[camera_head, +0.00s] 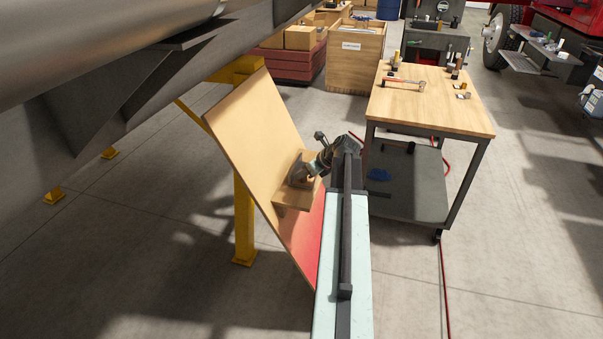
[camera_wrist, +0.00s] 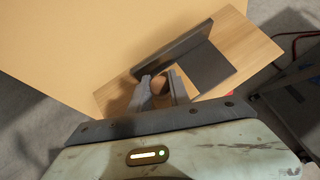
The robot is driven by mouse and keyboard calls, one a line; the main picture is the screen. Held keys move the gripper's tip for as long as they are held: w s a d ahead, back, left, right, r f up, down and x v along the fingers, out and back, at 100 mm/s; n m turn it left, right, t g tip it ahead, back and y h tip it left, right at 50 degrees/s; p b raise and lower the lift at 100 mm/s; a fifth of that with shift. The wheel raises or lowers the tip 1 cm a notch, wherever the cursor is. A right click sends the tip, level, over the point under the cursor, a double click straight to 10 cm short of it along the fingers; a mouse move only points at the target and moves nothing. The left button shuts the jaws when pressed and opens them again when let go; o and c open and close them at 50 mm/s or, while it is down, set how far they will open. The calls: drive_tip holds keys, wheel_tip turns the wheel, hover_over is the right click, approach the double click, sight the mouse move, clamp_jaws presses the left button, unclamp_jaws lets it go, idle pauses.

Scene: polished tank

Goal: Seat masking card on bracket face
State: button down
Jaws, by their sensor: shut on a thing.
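The masking card (camera_head: 250,130) is a large tan board with a red lower part. It stands tilted in the middle of the head view, with a wooden grip piece (camera_head: 290,196) on its face. In the wrist view the card (camera_wrist: 80,40) fills the upper left. My gripper (camera_head: 303,174) is shut on the card's grip piece; its fingers also show in the wrist view (camera_wrist: 162,90), partly hiding what is between them. The dark grey bracket (camera_head: 90,105) is under the tank at left. I cannot tell whether the card touches it.
The polished tank (camera_head: 90,35) overhangs the upper left. A yellow stand (camera_head: 243,215) is behind the card. A wood-topped cart (camera_head: 430,100) with tools stands at right, a red hose (camera_head: 444,290) beside it. Wooden crates (camera_head: 355,55) stand at the back.

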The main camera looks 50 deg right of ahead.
drive_tip(key=shift+f, duration=0.25)
idle(0.5)
drive_tip(key=c, duration=1.5)
unclamp_jaws()
drive_tip(key=shift+c, duration=0.2)
drive_tip(key=shift+s+r, duration=0.1)
drive_tip(key=shift+r, duration=0.1)
drive_tip(key=shift+p+v, duration=1.1)
drive_tip(key=shift+v, duration=0.4)
drive_tip(key=shift+s, duration=0.15)
drive_tip(key=o, duration=0.6)
